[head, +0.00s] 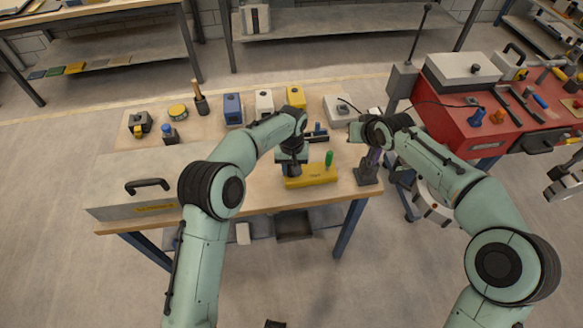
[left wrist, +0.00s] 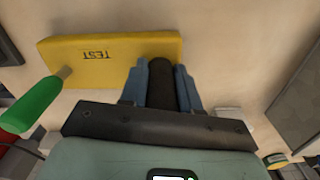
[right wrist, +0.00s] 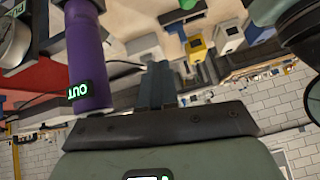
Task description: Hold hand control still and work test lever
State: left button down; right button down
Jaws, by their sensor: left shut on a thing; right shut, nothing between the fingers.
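The yellow box (head: 312,180) marked TEST lies on the wooden bench, and it shows at the top of the left wrist view (left wrist: 110,58). A green lever (head: 329,159) rises at its right end in the head view; its green grip is at the left of the left wrist view (left wrist: 33,104). My left gripper (head: 291,170) is shut around a black upright grip (left wrist: 161,82) at the box's other end. My right gripper (right wrist: 156,82) is shut and empty. It is beside a purple handle (right wrist: 88,60) marked OUT, apart from the green lever.
The purple handle stands on a dark base (head: 367,176) at the bench's right edge. A grey case (head: 110,190) with a black handle fills the bench's left front. Blue, white and yellow units (head: 264,103) stand behind. A red cabinet (head: 455,125) is at the right.

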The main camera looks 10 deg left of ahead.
jog(key=s+a+f+n+g+h, duration=0.1)
jog(key=s+a+f+g+h, duration=0.1)
jog(key=s+a+f+g, duration=0.2)
jog(key=shift+s+a+f+n+g+h, duration=0.2)
jog(key=shift+f+n+g+h, duration=0.15)
jog(key=shift+f+g, duration=0.45)
jog(key=shift+f, duration=0.25)
dwell(1.9)
jog(key=shift+f, duration=1.95)
jog(key=shift+s+d, duration=1)
jog(key=shift+s, duration=1.25)
notch_tip(320, 180, up, 8)
